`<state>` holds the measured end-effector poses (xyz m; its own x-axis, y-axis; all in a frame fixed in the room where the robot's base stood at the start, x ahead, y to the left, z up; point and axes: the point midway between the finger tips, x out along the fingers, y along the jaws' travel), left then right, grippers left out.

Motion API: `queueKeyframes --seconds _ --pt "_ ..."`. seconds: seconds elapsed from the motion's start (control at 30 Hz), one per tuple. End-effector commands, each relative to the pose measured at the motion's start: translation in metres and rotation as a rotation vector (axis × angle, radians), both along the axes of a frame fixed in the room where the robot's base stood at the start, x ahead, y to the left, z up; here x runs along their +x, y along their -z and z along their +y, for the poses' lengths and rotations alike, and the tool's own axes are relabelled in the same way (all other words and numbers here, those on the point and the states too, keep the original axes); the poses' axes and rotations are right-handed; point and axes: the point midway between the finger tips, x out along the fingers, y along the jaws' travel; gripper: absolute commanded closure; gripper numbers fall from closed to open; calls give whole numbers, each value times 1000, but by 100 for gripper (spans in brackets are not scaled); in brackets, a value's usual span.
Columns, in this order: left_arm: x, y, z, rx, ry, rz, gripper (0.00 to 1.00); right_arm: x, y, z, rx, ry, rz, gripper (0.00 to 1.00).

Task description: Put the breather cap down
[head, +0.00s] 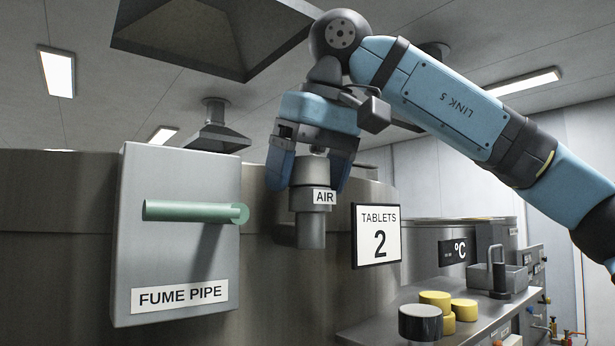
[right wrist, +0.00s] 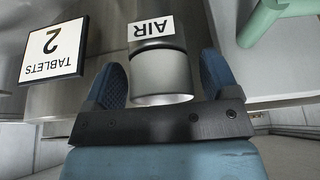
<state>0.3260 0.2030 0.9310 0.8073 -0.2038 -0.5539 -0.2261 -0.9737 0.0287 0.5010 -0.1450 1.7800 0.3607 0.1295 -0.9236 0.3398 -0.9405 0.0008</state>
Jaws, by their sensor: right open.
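My right gripper (head: 311,182) points down over the upright grey pipe labelled AIR (head: 311,232). It is open, with one blue finger on each side of the pipe's top. In the right wrist view a smooth grey cylinder (right wrist: 160,72) with a bright rim stands between the spread fingers, with gaps visible beside it. I cannot tell whether this top piece is the breather cap or part of the pipe. A round dark cap with a grey top (head: 421,322) sits on the shelf at lower right; I cannot tell whether it is the breather cap. My left gripper is out of view.
The FUME PIPE box (head: 178,255) with its green bar (head: 195,212) stands left of the pipe. The TABLETS 2 sign (head: 377,236) is close on the right. The metal shelf (head: 385,318) holds yellow round pieces (head: 465,309) and a grey tray (head: 515,278).

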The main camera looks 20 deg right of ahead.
Motion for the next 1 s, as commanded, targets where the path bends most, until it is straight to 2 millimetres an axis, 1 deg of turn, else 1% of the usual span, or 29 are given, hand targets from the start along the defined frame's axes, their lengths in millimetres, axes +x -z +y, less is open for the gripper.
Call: queueKeyframes --seconds 0.17,0.27,0.3,0.37,0.4,0.53,0.7,1.0 --pt "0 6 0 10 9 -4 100 -10 -24 -2 2 -2 -2 19" --pt "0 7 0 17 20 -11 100 -18 -44 -6 3 -2 -2 19" --pt "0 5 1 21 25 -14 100 -22 -54 -7 2 -1 -4 19" --pt "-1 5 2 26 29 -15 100 -27 -66 -8 3 -2 -3 19" --pt "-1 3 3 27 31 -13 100 -30 -76 -10 1 1 -5 19" --pt "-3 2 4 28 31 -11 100 -37 -95 -13 0 2 -4 19" --pt "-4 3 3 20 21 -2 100 -42 -107 -15 0 0 -1 19" --pt "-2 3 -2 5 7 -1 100 -43 -109 -15 1 -1 0 19"
